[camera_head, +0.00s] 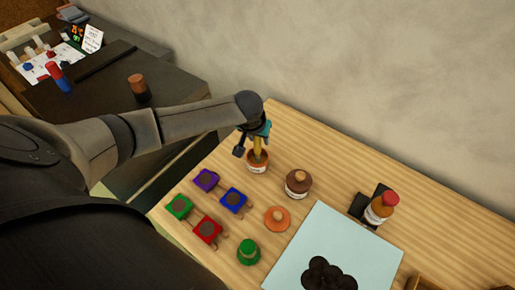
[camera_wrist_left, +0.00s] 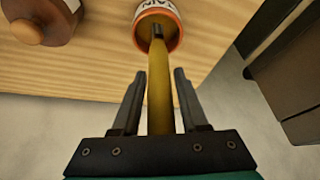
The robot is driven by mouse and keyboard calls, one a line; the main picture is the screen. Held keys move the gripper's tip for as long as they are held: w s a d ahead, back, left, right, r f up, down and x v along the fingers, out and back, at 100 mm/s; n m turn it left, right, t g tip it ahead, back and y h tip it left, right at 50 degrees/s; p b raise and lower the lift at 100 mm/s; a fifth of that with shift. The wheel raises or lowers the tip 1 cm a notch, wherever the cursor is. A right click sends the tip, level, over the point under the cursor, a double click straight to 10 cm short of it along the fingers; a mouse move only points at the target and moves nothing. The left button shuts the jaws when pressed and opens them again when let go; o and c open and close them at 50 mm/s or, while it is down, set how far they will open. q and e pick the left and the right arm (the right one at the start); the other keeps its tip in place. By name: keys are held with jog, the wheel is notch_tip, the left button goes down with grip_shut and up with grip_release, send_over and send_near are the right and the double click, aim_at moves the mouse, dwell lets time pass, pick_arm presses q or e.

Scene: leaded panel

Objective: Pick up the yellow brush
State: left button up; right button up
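The yellow brush (camera_head: 258,145) stands in a small orange-rimmed pot with a white label (camera_head: 258,166) near the table's back edge. My left gripper (camera_head: 251,141) is at the brush's upper part. In the left wrist view the yellow handle (camera_wrist_left: 159,95) runs between the two fingers of the left gripper (camera_wrist_left: 160,85), with a gap on both sides. The fingers look open around it. The brush's dark lower end reaches into the pot (camera_wrist_left: 157,22). My right gripper is in neither view.
A brown lidded jar (camera_head: 298,183) stands right of the pot. Purple, blue, green and red blocks (camera_head: 207,229) lie in front. A pale blue sheet (camera_head: 345,240) bears dark round pieces. A red-capped bottle (camera_head: 380,207) is farther right. A dark bench (camera_head: 110,85) is behind left.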

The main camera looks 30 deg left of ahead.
pick_arm(q)
grip_shut()
jog(key=shift+r, duration=0.1)
dwell(0.4)
